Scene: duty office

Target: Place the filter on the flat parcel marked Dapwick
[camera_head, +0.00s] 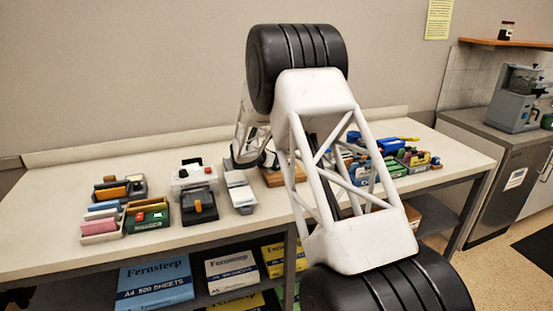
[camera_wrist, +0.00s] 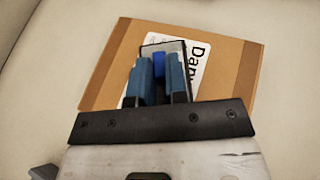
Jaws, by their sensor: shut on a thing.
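The flat parcel (camera_wrist: 230,60) is a brown cardboard piece with a darker band along its right side and a white label. The label's large black letters begin "Dap"; the rest is covered. In the head view a brown edge of the parcel (camera_head: 272,179) shows on the bench, behind my arm. My gripper (camera_wrist: 160,78) is over the parcel with its blue fingers shut on the filter (camera_wrist: 165,47), a small grey, dark-edged piece with blue between the fingers. I cannot tell whether the filter touches the parcel. In the head view my arm hides most of the gripper.
On the long white bench (camera_head: 60,222), a grey tray (camera_head: 240,192) with pale contents stands just left of the parcel. Several coloured office items sit farther left, and a coloured cluster (camera_head: 415,158) stands to the right. Paper packs (camera_head: 155,283) lie on the shelf below.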

